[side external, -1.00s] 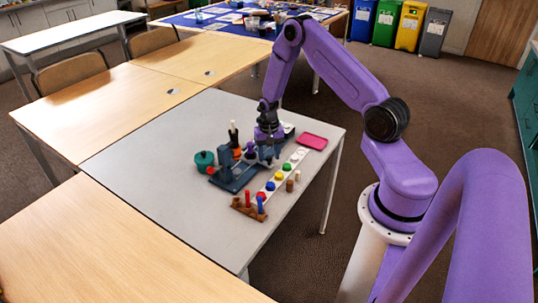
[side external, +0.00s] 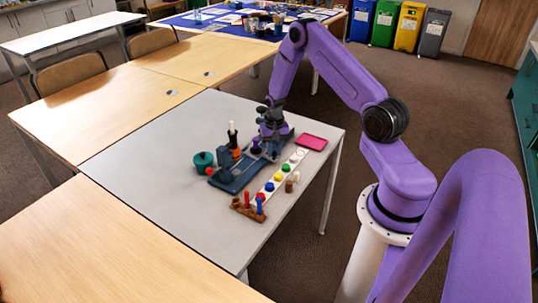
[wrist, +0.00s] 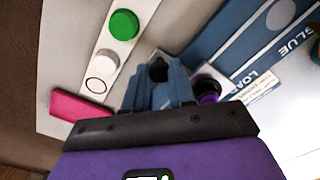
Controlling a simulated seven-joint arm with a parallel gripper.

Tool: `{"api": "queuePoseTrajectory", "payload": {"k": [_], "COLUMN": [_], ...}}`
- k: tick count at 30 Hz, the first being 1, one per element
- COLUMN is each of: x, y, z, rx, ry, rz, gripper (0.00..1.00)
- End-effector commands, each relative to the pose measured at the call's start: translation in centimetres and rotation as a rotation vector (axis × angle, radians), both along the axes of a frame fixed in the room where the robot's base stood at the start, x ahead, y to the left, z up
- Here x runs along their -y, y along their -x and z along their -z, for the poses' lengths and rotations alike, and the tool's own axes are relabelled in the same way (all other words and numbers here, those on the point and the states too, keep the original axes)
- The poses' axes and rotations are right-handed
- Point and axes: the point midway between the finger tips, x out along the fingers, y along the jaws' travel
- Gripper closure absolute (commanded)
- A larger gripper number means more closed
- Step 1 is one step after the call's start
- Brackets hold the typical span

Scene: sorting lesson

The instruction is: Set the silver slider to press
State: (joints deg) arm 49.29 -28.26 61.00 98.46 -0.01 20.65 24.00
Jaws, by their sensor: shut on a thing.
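A blue board (side external: 230,181) lies on the grey table; in the wrist view its blue surface (wrist: 228,38) carries the words GLUE and LOAD. My gripper (side external: 270,150) is low at the board's far right end. In the wrist view my gripper (wrist: 158,80) points at a small dark round knob (wrist: 158,67) between its fingertips and is shut on it. I cannot tell whether this knob belongs to the silver slider; no silver part shows clearly. A purple-and-black knob (wrist: 208,90) is just right of the fingers, and also shows in the side view (side external: 255,146).
A white strip with green (side external: 286,167), yellow, blue and other round pieces runs beside the board. A green pot (side external: 204,161), an orange bottle (side external: 234,152) and a brown peg stand (side external: 248,207) are close by.

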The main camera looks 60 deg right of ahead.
Motion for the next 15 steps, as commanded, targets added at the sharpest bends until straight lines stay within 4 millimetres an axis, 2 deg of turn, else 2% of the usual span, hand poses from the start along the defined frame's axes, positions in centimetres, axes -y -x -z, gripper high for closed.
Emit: {"api": "queuePoseTrajectory", "payload": {"k": [3, 6, 15], "x": [2.6, 4.0, 5.1], "y": [-0.1, -0.1, 0.0], "z": [0.0, 0.0, 0.0], "rx": [0.004, 0.004, 0.006], "ry": [0.001, 0.001, 0.003], "rz": [0.005, 0.003, 0.0], "gripper": [1.0, 1.0, 1.0]}}
